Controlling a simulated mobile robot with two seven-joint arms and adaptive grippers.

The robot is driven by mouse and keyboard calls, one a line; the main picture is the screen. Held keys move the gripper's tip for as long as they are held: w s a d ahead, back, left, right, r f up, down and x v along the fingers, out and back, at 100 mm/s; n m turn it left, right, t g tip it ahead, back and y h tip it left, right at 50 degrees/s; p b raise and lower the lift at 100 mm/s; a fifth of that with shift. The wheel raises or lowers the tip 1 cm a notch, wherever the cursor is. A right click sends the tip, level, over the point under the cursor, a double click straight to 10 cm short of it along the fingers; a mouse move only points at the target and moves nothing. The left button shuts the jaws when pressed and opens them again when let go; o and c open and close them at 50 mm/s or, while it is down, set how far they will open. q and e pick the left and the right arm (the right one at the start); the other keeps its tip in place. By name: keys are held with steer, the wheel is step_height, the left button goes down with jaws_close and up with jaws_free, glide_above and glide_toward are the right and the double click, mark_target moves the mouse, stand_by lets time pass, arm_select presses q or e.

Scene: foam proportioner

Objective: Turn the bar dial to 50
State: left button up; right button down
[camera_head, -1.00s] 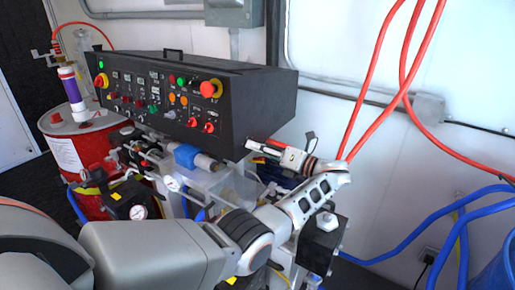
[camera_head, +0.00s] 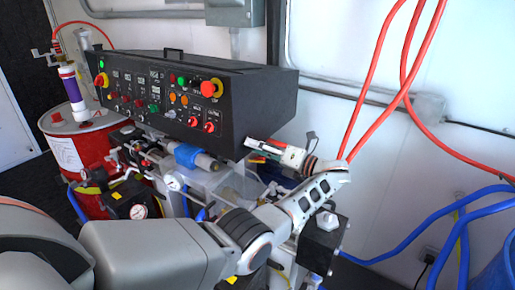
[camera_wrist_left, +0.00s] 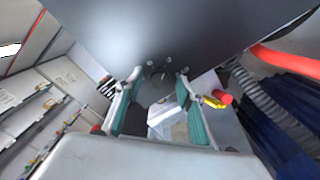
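I cannot pick out the bar dial with certainty. The black control box (camera_head: 262,98) carries several knobs and lamps on its front, among them a red knob (camera_head: 209,127) low on the right. Round white gauges show lower down, one at the front (camera_head: 138,212) and one on the pipework (camera_head: 173,183). My left gripper (camera_head: 256,146) is just beyond the box's lower right corner, fingers pointing left. In the left wrist view its teal-padded fingers (camera_wrist_left: 156,112) are apart, with a small dark round part (camera_wrist_left: 155,74) beyond them, unclear. My right gripper is not in view.
The dark surface (camera_wrist_left: 190,30) fills the top of the wrist view, close to the fingers. A red drum (camera_head: 92,150) stands at the left. Red hoses (camera_head: 405,75) hang at the right, and blue hoses (camera_head: 420,238) run below.

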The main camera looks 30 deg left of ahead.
mark_target(247, 116)
arm_select(q)
steer(key=shift+d+r, duration=0.1)
steer(key=shift+r, duration=0.05)
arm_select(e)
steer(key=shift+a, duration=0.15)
arm_select(q)
step_height(247, 116, up, 10)
steer(key=shift+f, duration=0.1)
stand_by(0.4)
